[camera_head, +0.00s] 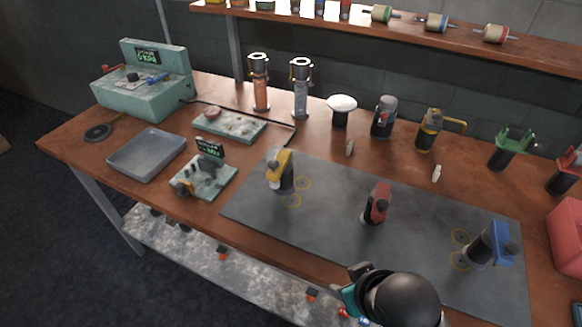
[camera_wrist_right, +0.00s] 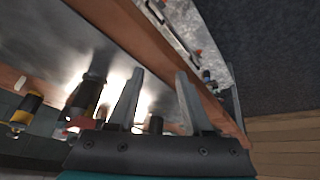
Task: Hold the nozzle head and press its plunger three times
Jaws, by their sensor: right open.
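Three dark bodies with coloured heads stand on the grey mat (camera_head: 330,222) in the head view: a yellow-headed one (camera_head: 281,172), a red-headed one (camera_head: 377,204) and a blue-headed one (camera_head: 490,243). I cannot tell which is the nozzle head; plungers are too small to make out. My right gripper (camera_head: 354,285) is at the front edge of the table, near the mat, mostly hidden by my dark wrist. In the right wrist view its fingers (camera_wrist_right: 159,82) are apart with nothing gripped. My left gripper is not in view.
Behind the mat stand a white-topped holder (camera_head: 342,105), a dark canister (camera_head: 384,117), a yellow-handled one (camera_head: 429,130) and a green-topped one (camera_head: 512,147). An empty grey tray (camera_head: 146,154) and a teal gauge box (camera_head: 144,92) are at left. A red bin (camera_head: 568,235) is at right.

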